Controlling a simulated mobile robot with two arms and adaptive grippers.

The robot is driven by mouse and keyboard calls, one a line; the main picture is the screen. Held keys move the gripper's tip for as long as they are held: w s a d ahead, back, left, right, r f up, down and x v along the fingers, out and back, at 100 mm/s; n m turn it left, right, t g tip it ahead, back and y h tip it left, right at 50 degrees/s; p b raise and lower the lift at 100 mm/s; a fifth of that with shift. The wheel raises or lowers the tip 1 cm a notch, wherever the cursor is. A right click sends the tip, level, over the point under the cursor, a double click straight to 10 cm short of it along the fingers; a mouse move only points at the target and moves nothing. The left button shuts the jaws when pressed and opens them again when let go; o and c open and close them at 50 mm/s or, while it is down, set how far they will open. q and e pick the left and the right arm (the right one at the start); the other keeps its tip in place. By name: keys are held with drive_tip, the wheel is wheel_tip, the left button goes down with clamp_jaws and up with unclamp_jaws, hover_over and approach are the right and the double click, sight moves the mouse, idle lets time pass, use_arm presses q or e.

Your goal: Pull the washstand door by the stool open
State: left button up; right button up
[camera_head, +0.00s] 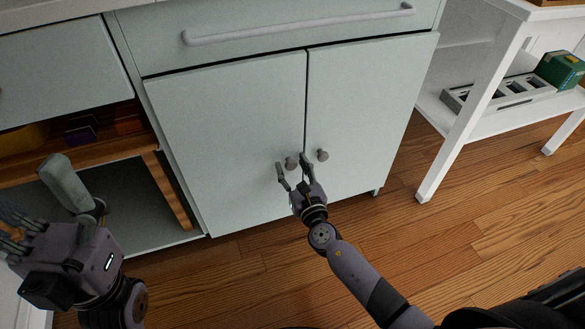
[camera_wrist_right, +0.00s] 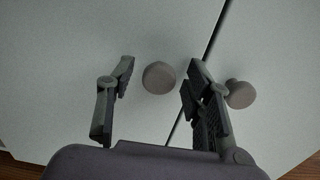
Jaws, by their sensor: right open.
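The washstand (camera_head: 262,38) is pale grey-green, with a left door (camera_head: 225,120) and a right door (camera_head: 370,95) side by side, both shut. A round knob (camera_head: 291,162) is on the left door near the middle gap; a second knob (camera_head: 322,155) is on the right door. My right gripper (camera_head: 291,168) is open in front of the left door. In the right wrist view, the left door's knob (camera_wrist_right: 159,77) shows between its fingers; contact cannot be told. The other knob (camera_wrist_right: 239,94) is outside the right finger. My left gripper (camera_head: 38,205) is open, with nothing seen between its fingers. I cannot identify a stool.
A drawer with a long bar handle (camera_head: 300,25) is above the doors. An open shelf (camera_head: 130,150) is at left, near my left gripper. A white stand (camera_head: 450,150) at right carries a grey tray and green box (camera_head: 562,70). Wooden floor (camera_head: 440,225) is clear in front.

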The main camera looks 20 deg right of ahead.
drive_tip(key=shift+c, duration=0.6)
clamp_jaws()
idle(0.3)
